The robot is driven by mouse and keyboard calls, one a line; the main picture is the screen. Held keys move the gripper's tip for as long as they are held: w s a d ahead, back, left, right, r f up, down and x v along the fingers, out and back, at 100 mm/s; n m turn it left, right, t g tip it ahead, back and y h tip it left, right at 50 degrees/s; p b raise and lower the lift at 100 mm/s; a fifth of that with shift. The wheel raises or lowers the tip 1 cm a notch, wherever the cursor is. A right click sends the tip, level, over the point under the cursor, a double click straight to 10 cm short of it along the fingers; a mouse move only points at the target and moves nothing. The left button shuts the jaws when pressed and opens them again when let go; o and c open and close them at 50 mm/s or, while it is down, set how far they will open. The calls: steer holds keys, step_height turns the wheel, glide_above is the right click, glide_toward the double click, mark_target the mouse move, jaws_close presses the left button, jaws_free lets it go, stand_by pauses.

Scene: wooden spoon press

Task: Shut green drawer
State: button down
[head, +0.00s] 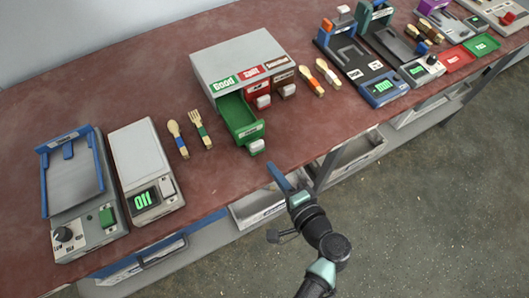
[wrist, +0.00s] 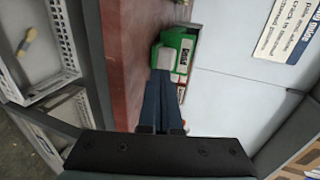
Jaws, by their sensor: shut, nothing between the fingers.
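The green drawer (head: 238,114) is pulled out of the grey cabinet (head: 238,57) on the red-brown bench, under a green "Good" label. Its pale handle (head: 257,146) faces the bench's front edge. My gripper (head: 275,172) is in front of the drawer, a little right of the handle, past the bench edge. In the wrist view my gripper (wrist: 161,78) is shut and empty, its blue fingers pointing at the drawer's green front (wrist: 181,46) and pale handle (wrist: 163,57). The fingertips overlap the lower part of the handle there; I cannot tell if they touch.
Two closed drawers, red (head: 259,94) and brown (head: 284,83), sit right of the green one. Wooden utensils (head: 199,128) lie to its left, others (head: 312,80) to the right. A scale (head: 145,168) stands further left. Shelves with bins (head: 262,207) are below the bench.

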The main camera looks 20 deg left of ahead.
steer(key=w+a, duration=0.1)
steer(key=a, duration=0.1)
steer(key=w+a, duration=0.2)
steer(key=shift+f+p, duration=0.15)
steer(key=shift+p, duration=0.2)
steer(key=b, duration=0.5)
glide_toward(241, 118)
steer(key=w+a, duration=0.2)
steer(key=a, duration=0.1)
steer(key=w+a, duration=0.1)
steer(key=a, duration=0.1)
steer(key=shift+a, duration=0.25)
steer(key=shift+w+a+r, duration=0.15)
steer(key=shift+w+r, duration=0.05)
steer(key=shift+r, duration=0.25)
steer(key=shift+a, duration=0.1)
